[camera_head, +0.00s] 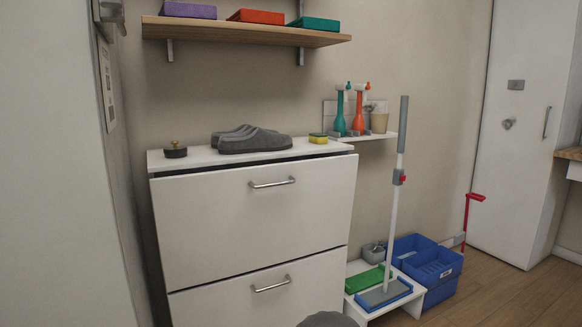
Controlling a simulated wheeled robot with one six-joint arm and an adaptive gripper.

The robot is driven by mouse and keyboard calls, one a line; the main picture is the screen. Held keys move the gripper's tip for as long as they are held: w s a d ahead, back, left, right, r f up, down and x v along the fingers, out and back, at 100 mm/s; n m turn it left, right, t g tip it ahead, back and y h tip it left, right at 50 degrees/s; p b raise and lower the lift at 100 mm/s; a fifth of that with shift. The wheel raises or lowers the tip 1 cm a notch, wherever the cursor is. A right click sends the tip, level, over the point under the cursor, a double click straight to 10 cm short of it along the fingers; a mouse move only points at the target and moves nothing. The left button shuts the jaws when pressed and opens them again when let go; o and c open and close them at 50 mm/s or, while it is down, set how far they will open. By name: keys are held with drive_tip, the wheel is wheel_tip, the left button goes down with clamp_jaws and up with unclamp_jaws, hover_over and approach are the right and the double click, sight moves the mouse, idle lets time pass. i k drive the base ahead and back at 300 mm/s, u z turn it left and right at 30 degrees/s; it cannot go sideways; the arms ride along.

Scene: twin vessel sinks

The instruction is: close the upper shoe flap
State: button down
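The white shoe cabinet (172,164) stands against the wall, left of centre. Its upper flap (220,223) is a wide white panel with a metal bar handle (272,183) near its top edge. A thin dark gap shows between the flap's top edge and the cabinet top, so the flap looks slightly tilted out; I cannot tell exactly how far. The lower flap (225,300) sits below with its own bar handle (271,285). A dark grey rounded part, possibly mine, shows at the bottom edge. My gripper is not in view.
Grey shoes (255,143), a dark round pot (175,150) and a yellow-green sponge (318,138) sit on the cabinet top. A shelf (245,32) hangs above. On the right stand a mop (398,170), a low white stand (362,315) and blue crates (435,268). Floor farther right is clear.

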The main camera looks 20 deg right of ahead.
sight(212, 227)
drive_tip(key=u, duration=0.7)
drive_tip(key=i, duration=0.85)
drive_tip(key=z, duration=1.85)
